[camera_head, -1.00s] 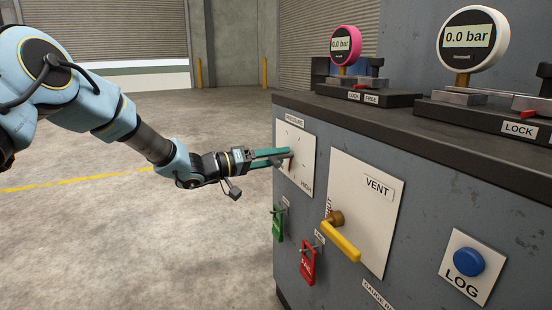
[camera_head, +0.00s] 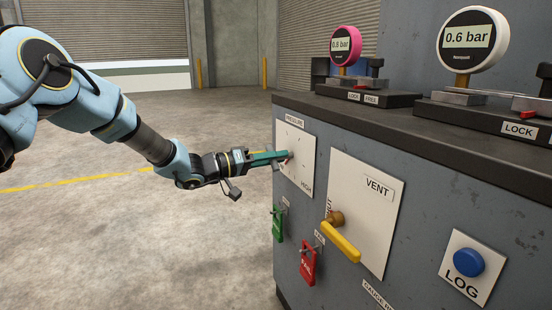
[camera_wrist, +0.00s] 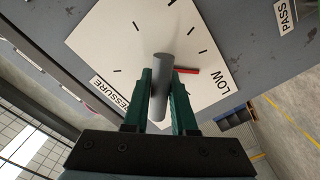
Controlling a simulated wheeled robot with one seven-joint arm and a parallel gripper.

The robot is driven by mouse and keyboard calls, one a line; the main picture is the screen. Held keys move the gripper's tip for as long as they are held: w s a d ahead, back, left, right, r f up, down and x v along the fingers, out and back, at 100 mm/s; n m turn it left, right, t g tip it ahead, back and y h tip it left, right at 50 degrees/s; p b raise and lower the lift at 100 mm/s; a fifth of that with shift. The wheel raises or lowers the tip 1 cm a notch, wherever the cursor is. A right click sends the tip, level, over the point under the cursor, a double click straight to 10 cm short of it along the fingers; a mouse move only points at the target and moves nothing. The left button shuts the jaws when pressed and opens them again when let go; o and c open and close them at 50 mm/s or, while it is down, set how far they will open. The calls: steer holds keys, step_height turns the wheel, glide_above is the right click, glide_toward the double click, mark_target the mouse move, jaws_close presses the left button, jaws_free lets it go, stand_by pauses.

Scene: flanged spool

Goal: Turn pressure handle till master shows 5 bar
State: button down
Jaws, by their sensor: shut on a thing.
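The pressure handle (camera_wrist: 159,88) is a grey bar standing out from the white PRESSURE dial plate (camera_head: 295,175), with a red pointer (camera_wrist: 187,71) beside it. In the wrist view the pointer lies on the side of the LOW mark. My gripper (camera_head: 285,158) has its green fingers shut on the handle, one on each side; the wrist view (camera_wrist: 160,85) shows this too. The white-rimmed gauge (camera_head: 472,38) at the right reads 0.6 bar. The pink gauge (camera_head: 346,45) reads 0.5 bar. Which one is the master is not labelled in view.
A yellow lever (camera_head: 341,242) sits on the VENT plate right of the dial. A green tag (camera_head: 277,224) and a red tag (camera_head: 308,264) hang below. A blue LOG button (camera_head: 468,262) is at the lower right. The floor left of the cabinet is clear.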

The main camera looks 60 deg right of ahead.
steer(key=shift+m, duration=0.3)
